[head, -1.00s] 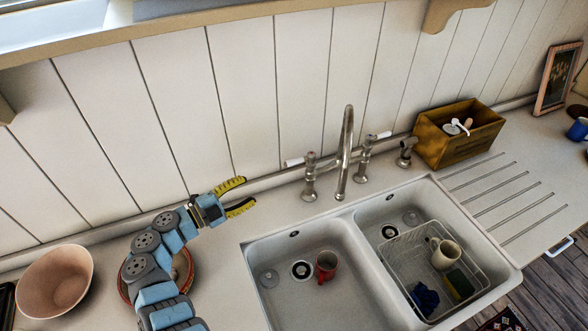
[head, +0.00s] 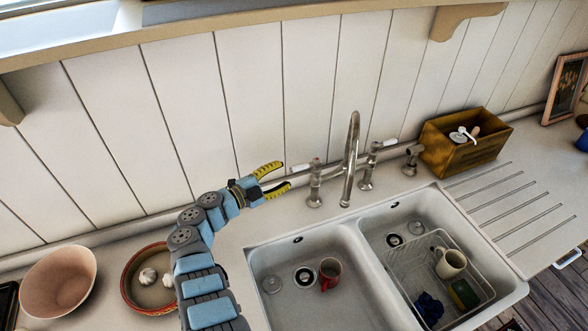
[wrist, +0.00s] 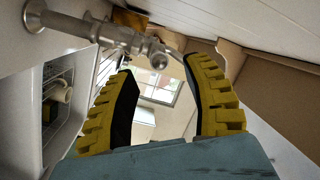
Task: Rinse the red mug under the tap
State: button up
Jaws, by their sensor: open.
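The red mug (head: 329,273) stands in the left basin (head: 268,309) of the white double sink, close to the drain. The metal tap (head: 351,160) rises behind the sink, between two handles (head: 315,186) (head: 369,168). My gripper (head: 278,180) is open and empty, left of the near handle and above the counter behind the sink. In the wrist view, its yellow fingers (wrist: 160,98) are spread with nothing between them, and a metal tap fitting (wrist: 125,40) lies close ahead, to the upper left. The red mug is not seen in the wrist view.
The right basin holds a white wire rack (head: 405,265) with a cream mug (head: 450,262), a blue cloth (head: 429,308) and a sponge (head: 463,293). A wooden box (head: 462,147) stands behind the drainboard. Bowls (head: 58,282) (head: 150,279) stand at left; the lower one holds garlic.

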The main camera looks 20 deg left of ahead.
aim_at(292, 170)
jog(key=shift+b+x, duration=0.3)
jog(key=shift+x, duration=2.1)
jog(key=shift+f, duration=0.1)
grip_shut()
